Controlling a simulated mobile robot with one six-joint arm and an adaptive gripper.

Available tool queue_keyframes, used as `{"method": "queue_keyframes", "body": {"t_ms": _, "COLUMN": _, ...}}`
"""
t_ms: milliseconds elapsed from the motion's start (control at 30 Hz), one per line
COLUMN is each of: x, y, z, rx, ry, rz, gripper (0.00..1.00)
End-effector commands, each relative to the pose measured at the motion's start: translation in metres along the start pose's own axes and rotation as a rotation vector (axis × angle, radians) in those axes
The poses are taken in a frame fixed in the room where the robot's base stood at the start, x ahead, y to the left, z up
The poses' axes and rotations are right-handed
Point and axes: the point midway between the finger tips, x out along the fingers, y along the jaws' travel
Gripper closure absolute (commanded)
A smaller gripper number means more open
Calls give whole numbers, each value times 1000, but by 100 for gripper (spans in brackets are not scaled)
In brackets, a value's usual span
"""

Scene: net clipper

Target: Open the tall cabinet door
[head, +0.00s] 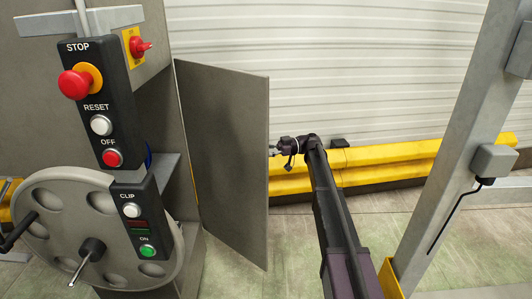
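The tall cabinet door (225,150) is a flat grey panel in the middle of the head view. It stands out at an angle from the grey machine body on its left, so it appears open. My arm reaches in from the bottom right, and my gripper (274,150) is at the door's right-hand edge, about mid-height. The fingertips are small and partly lost at the edge. I cannot tell whether they touch the door or how far apart they are. The cabinet's inside and any handle are hidden.
A control panel (103,110) with several buttons and a large grey handwheel (95,225) are on the left. A yellow guard rail (390,160) runs along the white shutter wall (370,60) behind. A grey post (440,140) stands right of my arm. Green-grey floor shows between.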

Motion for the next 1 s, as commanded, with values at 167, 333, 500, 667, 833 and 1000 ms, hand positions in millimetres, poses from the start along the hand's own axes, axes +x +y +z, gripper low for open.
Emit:
{"method": "queue_keyframes", "body": {"t_ms": 167, "x": -8, "y": 1, "z": 0, "rx": 0, "ry": 0, "rz": 0, "gripper": 46}}
{"method": "queue_keyframes", "body": {"t_ms": 333, "x": -25, "y": 1, "z": 0, "rx": 0, "ry": 0, "rz": 2, "gripper": 46}}
{"method": "queue_keyframes", "body": {"t_ms": 500, "x": -47, "y": 1, "z": 0, "rx": 0, "ry": 0, "rz": 1, "gripper": 46}}
{"method": "queue_keyframes", "body": {"t_ms": 667, "x": -64, "y": 1, "z": 0, "rx": 0, "ry": -1, "rz": 0, "gripper": 46}}
{"method": "queue_keyframes", "body": {"t_ms": 833, "x": -73, "y": 0, "z": 0, "rx": 0, "ry": -1, "rz": -1, "gripper": 46}}
{"method": "queue_keyframes", "body": {"t_ms": 1000, "x": -75, "y": -1, "z": 0, "rx": 0, "ry": -1, "rz": -1, "gripper": 46}}
